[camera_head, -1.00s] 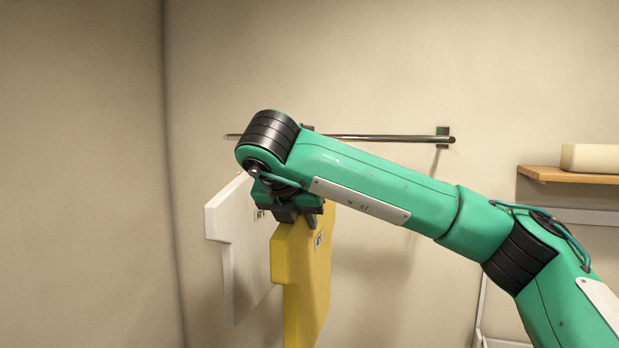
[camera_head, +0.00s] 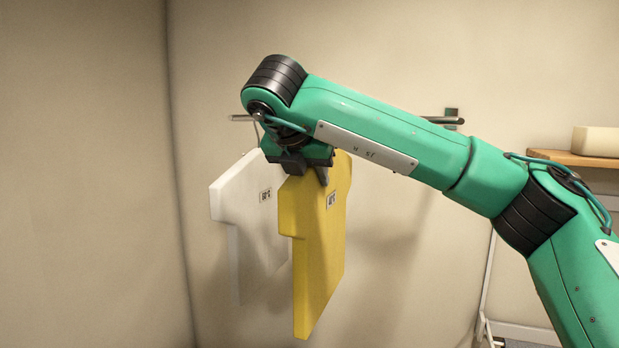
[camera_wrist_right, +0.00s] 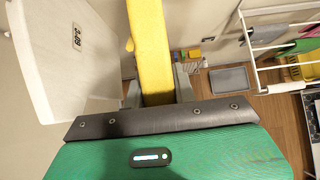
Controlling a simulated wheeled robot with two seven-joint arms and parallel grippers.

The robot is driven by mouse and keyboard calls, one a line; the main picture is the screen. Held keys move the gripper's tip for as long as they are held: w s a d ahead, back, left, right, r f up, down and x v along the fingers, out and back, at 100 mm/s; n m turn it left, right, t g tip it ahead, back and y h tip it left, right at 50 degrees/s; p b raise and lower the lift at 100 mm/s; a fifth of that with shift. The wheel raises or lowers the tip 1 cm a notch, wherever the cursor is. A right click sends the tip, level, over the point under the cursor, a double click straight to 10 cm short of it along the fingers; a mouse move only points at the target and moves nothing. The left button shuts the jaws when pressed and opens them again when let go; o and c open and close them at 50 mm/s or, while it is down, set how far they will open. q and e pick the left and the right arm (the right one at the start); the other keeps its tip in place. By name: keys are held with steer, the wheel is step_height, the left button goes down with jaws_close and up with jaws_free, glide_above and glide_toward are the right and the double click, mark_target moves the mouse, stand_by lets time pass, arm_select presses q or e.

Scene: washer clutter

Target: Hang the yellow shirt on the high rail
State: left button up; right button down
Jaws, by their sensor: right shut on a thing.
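The yellow shirt (camera_head: 318,245) is a stiff flat shirt shape with a small label, hanging upright below my right gripper (camera_head: 308,172). The gripper is shut on its top edge; the right wrist view shows the yellow shirt (camera_wrist_right: 151,55) between the fingers (camera_wrist_right: 160,85). The high rail (camera_head: 445,120) is a thin metal bar on the back wall; my right arm covers its middle. I cannot tell whether the shirt's top touches the rail. My left gripper is in neither view.
A white shirt (camera_head: 250,205) hangs just left of the yellow one, close beside it. A wooden shelf (camera_head: 575,158) with a pale block (camera_head: 596,141) is at the right. A drying rack with coloured cloths (camera_wrist_right: 280,45) shows in the right wrist view.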

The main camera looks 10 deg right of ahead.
steer(key=shift+w+d, duration=0.65)
steer(key=shift+w, duration=0.3)
steer(key=shift+w+d, duration=0.7)
steer(key=shift+w, duration=0.3)
steer(key=shift+w+d, duration=0.65)
steer(key=shift+w, duration=0.3)
steer(key=shift+w+d+f+b, duration=0.1)
steer(key=shift+w+f+b, duration=0.1)
steer(key=shift+f+b, duration=0.5)
steer(key=shift+w+d+f+b, duration=0.1)
steer(key=shift+w+f+b, duration=0.05)
steer(key=shift+f+b, duration=0.5)
steer(key=c, duration=1)
jaws_free()
steer(key=shift+c, duration=0.2)
steer(key=shift+f, duration=0.1)
